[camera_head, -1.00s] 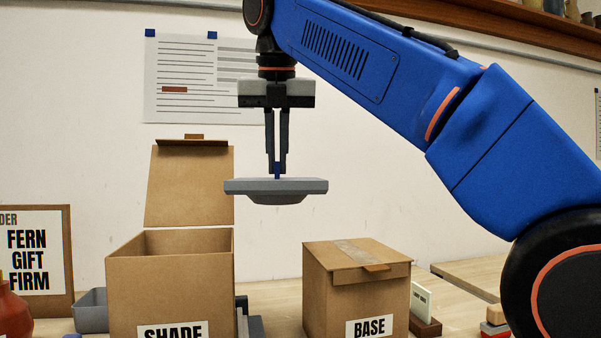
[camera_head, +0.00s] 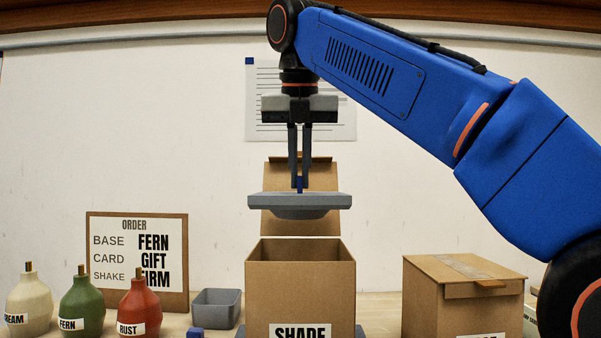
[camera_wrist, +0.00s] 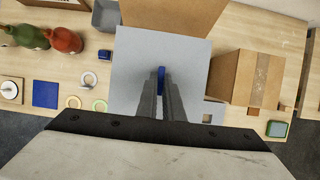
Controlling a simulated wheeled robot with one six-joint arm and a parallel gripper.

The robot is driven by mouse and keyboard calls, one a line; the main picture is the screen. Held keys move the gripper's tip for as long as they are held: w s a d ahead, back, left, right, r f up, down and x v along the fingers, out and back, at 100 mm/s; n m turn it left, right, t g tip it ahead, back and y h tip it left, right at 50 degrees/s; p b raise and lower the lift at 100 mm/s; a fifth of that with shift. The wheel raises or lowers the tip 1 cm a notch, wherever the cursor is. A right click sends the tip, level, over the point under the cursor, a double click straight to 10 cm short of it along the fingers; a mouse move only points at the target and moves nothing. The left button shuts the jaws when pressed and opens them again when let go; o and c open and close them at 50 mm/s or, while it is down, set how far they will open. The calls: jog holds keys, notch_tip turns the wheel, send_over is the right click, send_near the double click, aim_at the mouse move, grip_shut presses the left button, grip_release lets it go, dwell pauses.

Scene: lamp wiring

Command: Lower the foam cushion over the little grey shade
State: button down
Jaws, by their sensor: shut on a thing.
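The foam cushion (camera_head: 300,203) is a flat grey slab with a rounded underside and a small blue tab on top. My gripper (camera_head: 299,184) is shut on that blue tab and holds the cushion level in the air. In the head view it hangs above the open SHADE box (camera_head: 300,275), apart from its rim. In the wrist view the cushion (camera_wrist: 190,60) covers the box opening, and my gripper (camera_wrist: 162,85) shows over its middle. The little grey shade is not visible; the inside of the box is hidden.
The closed BASE box (camera_head: 463,295) stands to the right. The SHADE box's raised lid (camera_head: 300,175) stands behind the cushion. Cream, green and rust lamp bases (camera_head: 139,308), an order board (camera_head: 137,252) and a grey bin (camera_head: 216,310) are at left. Rings and a blue square (camera_wrist: 45,94) lie on the bench.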

aim_at(300, 193)
jog(key=shift+f, duration=0.1)
jog(key=shift+f, duration=1.85)
notch_tip(300, 193, down, 7)
jog(key=shift+f, duration=0.15)
dwell(5.6)
